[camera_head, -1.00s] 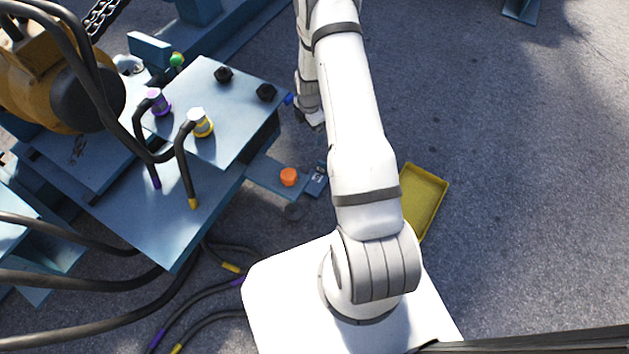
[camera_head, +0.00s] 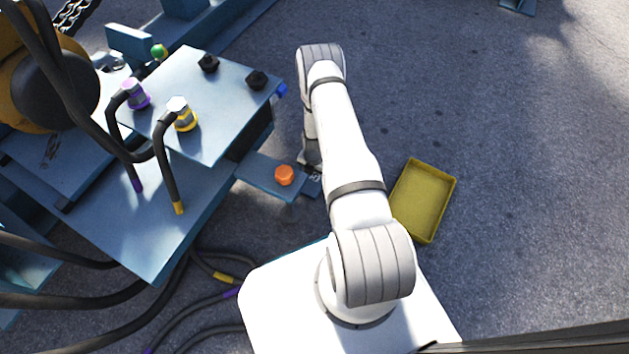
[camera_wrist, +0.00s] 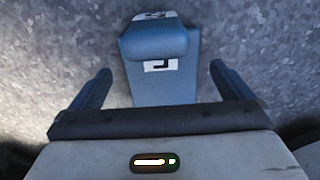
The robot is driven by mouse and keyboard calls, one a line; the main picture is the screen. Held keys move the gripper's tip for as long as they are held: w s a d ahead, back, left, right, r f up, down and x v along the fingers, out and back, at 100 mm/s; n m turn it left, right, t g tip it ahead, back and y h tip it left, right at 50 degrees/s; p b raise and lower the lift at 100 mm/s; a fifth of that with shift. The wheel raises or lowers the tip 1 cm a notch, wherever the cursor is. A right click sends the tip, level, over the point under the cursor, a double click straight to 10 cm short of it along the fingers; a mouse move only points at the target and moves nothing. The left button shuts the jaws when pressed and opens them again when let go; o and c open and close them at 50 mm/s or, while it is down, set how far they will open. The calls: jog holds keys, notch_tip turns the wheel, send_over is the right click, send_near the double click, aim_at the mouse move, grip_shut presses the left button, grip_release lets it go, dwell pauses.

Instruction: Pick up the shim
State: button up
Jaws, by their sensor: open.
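In the wrist view a blue piece (camera_wrist: 160,85) with white labels bearing dark marks lies between the two fingers of my gripper (camera_wrist: 160,67). I take it for the shim. The fingers are open, one on each side, with a gap showing at both. In the head view a small blue piece (camera_head: 312,188) with a dark-marked label sits at the end of the blue bracket with the orange knob (camera_head: 284,175), partly hidden by my arm. My gripper (camera_head: 309,164) is just above it there, its fingers too small and covered to make out.
A yellow tray (camera_head: 424,200) lies on the pavement right of my arm. A blue machine plate (camera_head: 205,95) with black bolts, thick cables and purple and yellow connectors stands at the left. Cables lie on the ground by my base.

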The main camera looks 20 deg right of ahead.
aim_at(314, 179)
notch_tip(314, 179, down, 3)
jog(key=shift+s+f+b, duration=0.1)
jog(key=shift+f+b, duration=0.05)
jog(key=shift+b, duration=0.4)
jog(key=c, duration=1.8)
